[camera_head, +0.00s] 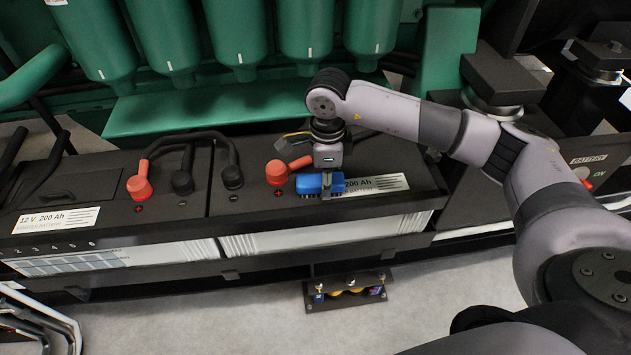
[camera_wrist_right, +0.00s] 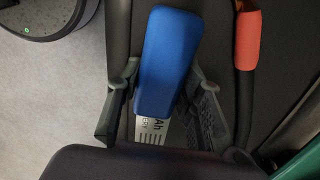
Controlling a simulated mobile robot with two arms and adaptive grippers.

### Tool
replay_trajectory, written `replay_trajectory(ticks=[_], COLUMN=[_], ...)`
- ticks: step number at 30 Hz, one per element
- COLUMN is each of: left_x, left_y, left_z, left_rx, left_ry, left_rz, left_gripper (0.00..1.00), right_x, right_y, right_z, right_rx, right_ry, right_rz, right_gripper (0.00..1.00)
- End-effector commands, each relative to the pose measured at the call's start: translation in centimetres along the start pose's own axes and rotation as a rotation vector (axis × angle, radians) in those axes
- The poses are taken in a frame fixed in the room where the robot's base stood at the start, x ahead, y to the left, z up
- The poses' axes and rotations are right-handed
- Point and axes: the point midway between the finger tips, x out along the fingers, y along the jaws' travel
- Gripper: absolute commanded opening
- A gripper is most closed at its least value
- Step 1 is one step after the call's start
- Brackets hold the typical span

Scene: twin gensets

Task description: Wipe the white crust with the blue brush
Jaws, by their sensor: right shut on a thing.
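The blue brush (camera_head: 322,183) is held in my right gripper (camera_head: 327,180), just above the top of the right-hand battery. Its dark bristles face down beside the red terminal cap (camera_head: 277,172). In the right wrist view the blue brush back (camera_wrist_right: 168,62) lies between the two fingers of my right gripper (camera_wrist_right: 162,98), which are shut on it. I cannot make out any white crust; the brush and gripper hide part of the battery top. I cannot tell whether the bristles touch the surface. My left gripper is not clearly seen.
The left battery (camera_head: 70,200) carries a red clamp (camera_head: 138,188) and black clamps with cables. Green engine parts (camera_head: 240,45) rise behind. A small low rack (camera_head: 348,291) stands on the floor in front. A dark frame with pale edges (camera_head: 38,322) is at lower left.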

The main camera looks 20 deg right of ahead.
Motion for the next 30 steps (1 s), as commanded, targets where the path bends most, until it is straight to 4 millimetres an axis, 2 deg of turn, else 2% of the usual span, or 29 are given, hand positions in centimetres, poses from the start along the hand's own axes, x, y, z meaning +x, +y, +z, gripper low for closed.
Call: replay_trajectory(ticks=[10, 19, 27, 28, 30], left_x=[0.0, 0.0, -0.1, -0.1, -0.4], left_y=[0.9, 0.9, 1.0, 1.0, 1.4], left_z=[-0.7, -0.8, -1.6, -2.0, -4.4], left_rx=[-0.002, -0.002, -0.003, -0.003, -0.008], left_ry=[0.002, -0.008, -0.004, -0.002, 0.029], left_rz=[0.011, 0.011, 0.012, 0.013, 0.017], left_gripper=[0.93, 0.93, 0.93, 0.93, 0.93], right_x=[0.1, -0.1, -0.1, -0.1, 0.0], right_y=[0.1, 0.3, 0.4, 0.4, 0.5], right_z=[-0.1, 2.5, 3.8, 4.0, 4.7], right_rx=[-0.002, -0.003, -0.003, -0.003, -0.003], right_ry=[0.004, 0.001, 0.002, 0.001, 0.001], right_rz=[0.004, 0.002, 0.002, 0.001, 0.001], right_gripper=[0.12, 0.12, 0.12, 0.12, 0.12])
